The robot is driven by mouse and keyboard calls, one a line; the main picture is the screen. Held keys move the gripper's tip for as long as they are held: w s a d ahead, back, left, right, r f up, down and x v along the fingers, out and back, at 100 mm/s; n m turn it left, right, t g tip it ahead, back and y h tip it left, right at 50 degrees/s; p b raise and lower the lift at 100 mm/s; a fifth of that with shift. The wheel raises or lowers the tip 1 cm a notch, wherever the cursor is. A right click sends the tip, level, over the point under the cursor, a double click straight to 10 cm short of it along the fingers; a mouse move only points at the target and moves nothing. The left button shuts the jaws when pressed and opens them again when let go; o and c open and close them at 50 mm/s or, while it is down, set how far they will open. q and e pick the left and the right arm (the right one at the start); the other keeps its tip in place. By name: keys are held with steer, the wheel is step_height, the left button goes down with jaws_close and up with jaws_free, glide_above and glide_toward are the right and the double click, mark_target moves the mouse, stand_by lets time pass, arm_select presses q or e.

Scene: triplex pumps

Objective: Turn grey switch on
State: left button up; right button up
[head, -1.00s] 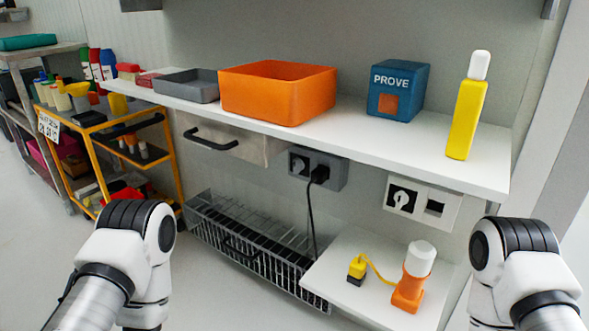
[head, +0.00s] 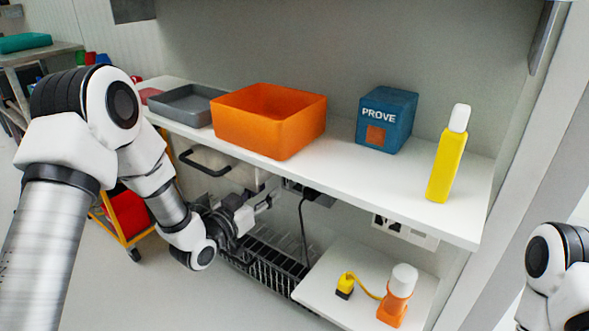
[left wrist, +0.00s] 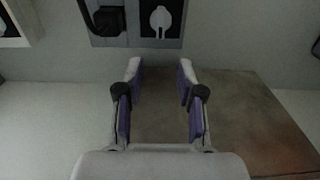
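The grey switch is a white knob (left wrist: 160,20) on a black square plate, on a grey panel (left wrist: 120,42) at the top of the left wrist view. A black plug (left wrist: 107,20) sits in the socket beside it. My left gripper (left wrist: 160,68) is open and empty, its fingertips just below the switch in that view and apart from it. In the head view my left gripper (head: 262,197) is under the shelf in front of the drawer, and it largely hides the grey panel. My right gripper is out of view; only part of my right arm shows at the right edge.
The white shelf (head: 390,190) above holds an orange bin (head: 265,122), a grey tray, a blue PROVE box (head: 386,120) and a yellow bottle (head: 446,160). A black cable (head: 303,235) hangs down. A wire basket (head: 265,265) and a low white shelf (head: 345,310) are below.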

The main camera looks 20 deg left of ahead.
mark_target(290, 182)
arm_select(q)
steer(key=b+x, duration=0.2)
steer(key=x, duration=0.5)
steer(key=shift+w+f+b, duration=0.25)
steer(key=shift+f+b, duration=0.1)
steer(key=shift+f, duration=0.1)
jaws_close()
